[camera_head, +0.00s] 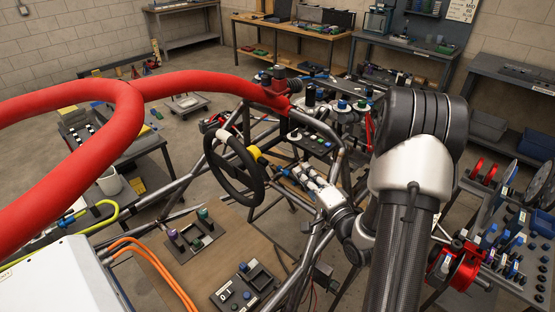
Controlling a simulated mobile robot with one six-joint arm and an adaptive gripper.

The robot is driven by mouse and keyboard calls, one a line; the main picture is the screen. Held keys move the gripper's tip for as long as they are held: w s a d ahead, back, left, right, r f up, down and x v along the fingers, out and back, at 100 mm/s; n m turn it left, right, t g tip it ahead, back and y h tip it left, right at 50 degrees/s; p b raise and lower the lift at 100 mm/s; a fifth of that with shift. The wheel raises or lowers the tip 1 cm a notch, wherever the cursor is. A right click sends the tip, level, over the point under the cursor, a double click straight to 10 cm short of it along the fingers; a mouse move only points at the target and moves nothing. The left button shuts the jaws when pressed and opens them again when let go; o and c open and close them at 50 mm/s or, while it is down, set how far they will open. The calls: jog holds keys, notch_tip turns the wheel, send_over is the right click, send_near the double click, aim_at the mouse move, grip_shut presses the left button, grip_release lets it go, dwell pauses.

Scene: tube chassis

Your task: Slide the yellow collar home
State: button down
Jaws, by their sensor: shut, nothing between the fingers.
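The yellow collar (254,153) sits at the hub behind the black steering wheel (233,172), on the steering column of the tube chassis. Part of the collar is hidden by the wheel rim. My gripper (284,172) reaches in from the lower right, pointing up and left toward the collar. It is shut and empty, close to the column on the right of the collar. A small blue part (262,161) shows between the collar and my fingers. I cannot tell whether my fingers touch it.
Grey chassis tubes (181,188) surround the wheel and column. A thick red padded hose (205,82) arches across the upper left. A panel with coloured knobs (313,140) lies just above my gripper. A white box (55,285) with orange cables stands at the lower left.

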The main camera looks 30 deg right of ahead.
aim_at(253, 156)
jog(key=w+a+b, duration=0.2)
jog(key=w+a, duration=0.2)
jog(key=w, duration=0.4)
jog(key=shift+w, duration=0.3)
dwell(0.4)
jog(key=shift+s+a+f+b, duration=0.1)
jog(key=shift+s+a+b, duration=0.15)
jog(key=shift+a, duration=0.2)
jog(key=shift+s+a+b, duration=0.1)
jog(key=shift+a+b, duration=0.15)
jog(key=shift+a, duration=0.15)
